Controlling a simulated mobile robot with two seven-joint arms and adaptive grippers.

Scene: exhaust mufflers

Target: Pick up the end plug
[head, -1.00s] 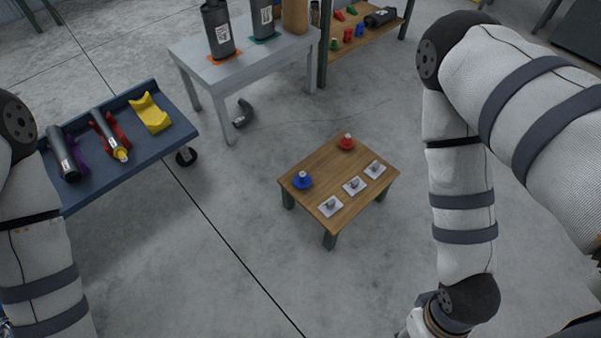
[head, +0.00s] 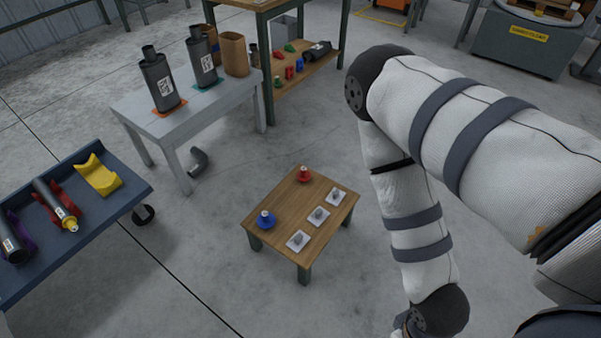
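No part is clearly marked as the end plug. On the low wooden table (head: 283,198), a blue flanged piece with a pale top (head: 265,220) stands at the left corner and a similar red piece (head: 304,175) at the far corner. Three small grey parts on white squares (head: 298,241) (head: 318,216) (head: 337,196) line its right side. A yellow piece (head: 70,223) sits at the end of a dark tube (head: 50,196) on the blue cart. My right arm hangs right of the table, its gripper below the picture edge. My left gripper is out of view.
The blue cart (head: 120,205) also holds a yellow cradle (head: 98,175). A grey table (head: 205,111) carries dark mufflers (head: 158,80) (head: 201,58) and a brown cylinder (head: 235,54). A curved dark pipe (head: 198,162) lies on the floor. Open floor surrounds the low table.

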